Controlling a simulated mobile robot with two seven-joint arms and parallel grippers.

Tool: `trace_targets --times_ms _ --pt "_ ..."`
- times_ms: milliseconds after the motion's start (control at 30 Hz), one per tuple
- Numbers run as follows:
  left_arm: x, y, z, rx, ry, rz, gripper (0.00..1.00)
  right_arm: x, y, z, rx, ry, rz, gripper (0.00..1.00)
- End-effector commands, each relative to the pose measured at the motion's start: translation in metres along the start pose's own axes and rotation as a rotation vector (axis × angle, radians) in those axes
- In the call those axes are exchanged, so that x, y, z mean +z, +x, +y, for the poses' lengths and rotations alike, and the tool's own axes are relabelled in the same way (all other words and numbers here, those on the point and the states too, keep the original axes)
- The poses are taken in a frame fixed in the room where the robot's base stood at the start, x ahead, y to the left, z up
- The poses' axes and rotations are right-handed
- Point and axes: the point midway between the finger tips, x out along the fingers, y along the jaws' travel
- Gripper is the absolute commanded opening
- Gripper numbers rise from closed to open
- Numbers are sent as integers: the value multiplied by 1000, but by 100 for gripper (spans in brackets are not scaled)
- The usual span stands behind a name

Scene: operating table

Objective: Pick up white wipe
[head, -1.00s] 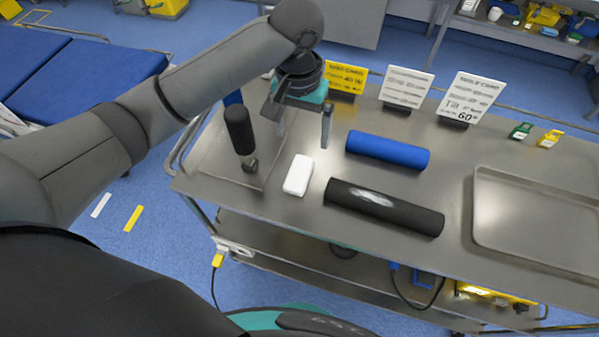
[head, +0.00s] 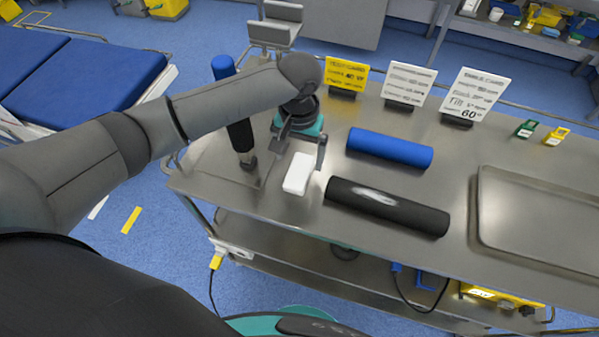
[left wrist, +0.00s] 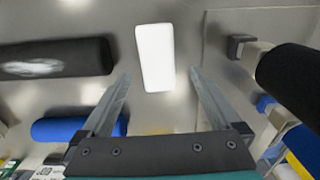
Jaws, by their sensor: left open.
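The white wipe (head: 298,174) is a small white block lying flat on the metal table (head: 240,205). It also shows in the left wrist view (left wrist: 155,57), at the top middle. My left gripper (head: 300,158) is open and empty above the table, just over the wipe's far end. In the left wrist view its two fingers (left wrist: 158,85) point toward the wipe, one on each side of its near end. I cannot tell the exact height of the fingers above the table. My right gripper is not in view.
A black roll (head: 387,206) lies right of the wipe and a blue roll (head: 389,148) behind it. A black-handled upright tool (head: 240,135) stands close on the left. Sign cards (head: 409,84) line the back edge. A metal tray (head: 540,220) lies at the right.

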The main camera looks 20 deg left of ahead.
Motion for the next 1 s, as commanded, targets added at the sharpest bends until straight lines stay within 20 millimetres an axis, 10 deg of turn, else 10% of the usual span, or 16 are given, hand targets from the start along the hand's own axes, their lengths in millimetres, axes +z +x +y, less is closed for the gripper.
trace_targets --times_ms 500,1000 --pt "3 38 3 -1 1 0 98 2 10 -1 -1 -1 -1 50" --pt "2 37 3 -1 1 0 42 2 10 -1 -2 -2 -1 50"
